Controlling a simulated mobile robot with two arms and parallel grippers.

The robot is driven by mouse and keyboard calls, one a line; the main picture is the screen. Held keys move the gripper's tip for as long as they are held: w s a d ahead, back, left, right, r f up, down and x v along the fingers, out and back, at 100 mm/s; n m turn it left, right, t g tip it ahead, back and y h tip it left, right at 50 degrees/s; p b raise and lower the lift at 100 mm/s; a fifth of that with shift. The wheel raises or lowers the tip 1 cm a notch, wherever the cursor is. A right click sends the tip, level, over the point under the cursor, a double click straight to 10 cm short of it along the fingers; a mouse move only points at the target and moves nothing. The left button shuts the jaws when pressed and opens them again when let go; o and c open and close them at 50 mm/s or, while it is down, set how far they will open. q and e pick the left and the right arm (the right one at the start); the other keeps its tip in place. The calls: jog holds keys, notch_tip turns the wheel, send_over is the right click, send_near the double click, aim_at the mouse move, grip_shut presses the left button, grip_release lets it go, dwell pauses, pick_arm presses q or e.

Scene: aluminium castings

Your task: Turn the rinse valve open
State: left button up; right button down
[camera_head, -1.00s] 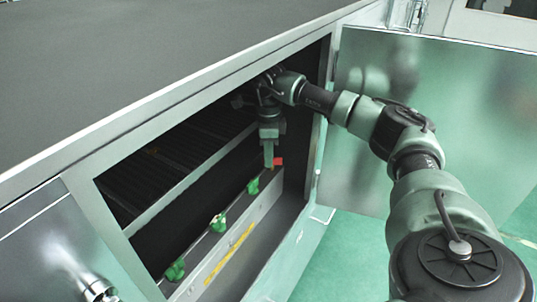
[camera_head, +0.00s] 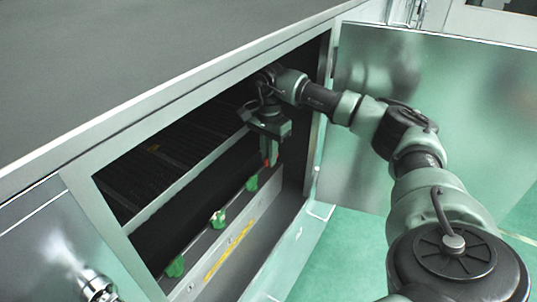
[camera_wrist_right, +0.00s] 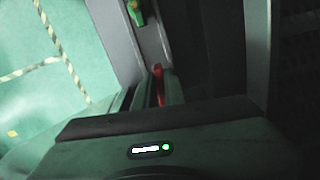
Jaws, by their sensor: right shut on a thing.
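A red valve handle (camera_head: 265,160) is at the far end of a row of valves low inside the open cabinet. My right gripper (camera_head: 271,154) reaches down into the cabinet from above and is shut on this red handle. In the right wrist view the red handle (camera_wrist_right: 158,86) shows as a narrow strip between the fingers (camera_wrist_right: 153,95). The fingers hide much of the handle and its valve body. No label is readable, so I cannot tell from lettering that it is the rinse valve. My left gripper is not in view.
Three green valve handles, near (camera_head: 175,267), middle (camera_head: 218,218) and far (camera_head: 251,184), line the same rail beside a yellow strip (camera_head: 228,251). The cabinet frame (camera_head: 105,225) borders the opening closely. An open metal door (camera_head: 450,120) stands at right. Green floor lies outside.

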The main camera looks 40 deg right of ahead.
jog(key=shift+n, duration=0.5)
dwell(0.3)
jog(key=c, duration=1.5)
grip_release()
jog(key=shift+a, duration=0.1)
jog(key=shift+r, duration=0.1)
notch_tip(320, 180, up, 8)
jog(key=shift+f+b, duration=0.15)
jog(key=shift+b, duration=0.55)
